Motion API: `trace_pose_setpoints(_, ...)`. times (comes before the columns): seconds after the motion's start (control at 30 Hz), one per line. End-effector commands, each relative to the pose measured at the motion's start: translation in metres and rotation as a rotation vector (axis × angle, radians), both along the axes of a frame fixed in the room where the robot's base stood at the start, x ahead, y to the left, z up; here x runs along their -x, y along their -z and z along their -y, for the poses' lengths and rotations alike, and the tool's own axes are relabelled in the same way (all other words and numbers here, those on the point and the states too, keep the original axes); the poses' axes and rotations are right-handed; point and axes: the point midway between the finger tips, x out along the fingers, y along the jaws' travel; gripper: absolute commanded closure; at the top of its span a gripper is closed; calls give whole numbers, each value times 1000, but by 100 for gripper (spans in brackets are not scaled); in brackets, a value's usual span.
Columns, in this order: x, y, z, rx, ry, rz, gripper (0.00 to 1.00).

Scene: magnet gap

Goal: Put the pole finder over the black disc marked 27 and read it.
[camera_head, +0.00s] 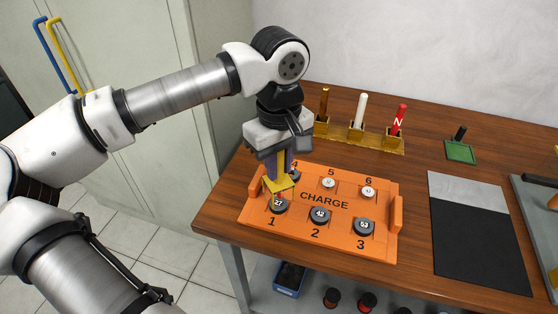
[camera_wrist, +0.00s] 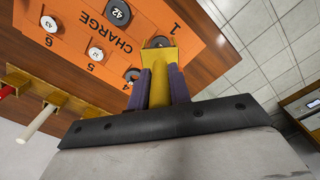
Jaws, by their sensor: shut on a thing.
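My gripper (camera_head: 277,165), with purple fingers, is shut on a yellow tool with a flat foot, which I take to be the pole finder (camera_head: 279,185). The wrist view shows its yellow post (camera_wrist: 159,85) between the fingers. The black disc marked 27 (camera_head: 278,204) lies at place 1 of the orange CHARGE tray (camera_head: 325,239). In the head view the foot is just behind and above this disc. In the wrist view the disc (camera_wrist: 160,41) is partly hidden by the foot. I cannot tell the exact gap, and no reading is legible.
Black discs 42 (camera_head: 320,214) and 53 (camera_head: 364,226) and white discs (camera_head: 328,183) (camera_head: 368,191) sit close by. A dark disc (camera_head: 295,174) at place 4 is partly hidden. Brass holders (camera_head: 355,132) with rods stand behind. A green block (camera_head: 461,152) and a grey-and-black mat (camera_head: 480,240) lie right.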

Motion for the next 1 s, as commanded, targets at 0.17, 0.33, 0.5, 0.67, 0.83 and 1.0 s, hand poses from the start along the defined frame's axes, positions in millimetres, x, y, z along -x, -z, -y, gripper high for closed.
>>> trace_pose_setpoints(0.17,0,14,0,-1,0,1,100)
trace_pose_setpoints(0.33,0,14,0,-1,0,1,100)
trace_pose_setpoints(0.5,0,14,0,-1,0,1,100)
trace_pose_setpoints(0.67,0,15,0,-1,0,1,100)
trace_pose_setpoints(0.83,0,15,0,-1,0,1,100)
trace_pose_setpoints(1.0,0,15,0,-1,0,0,100)
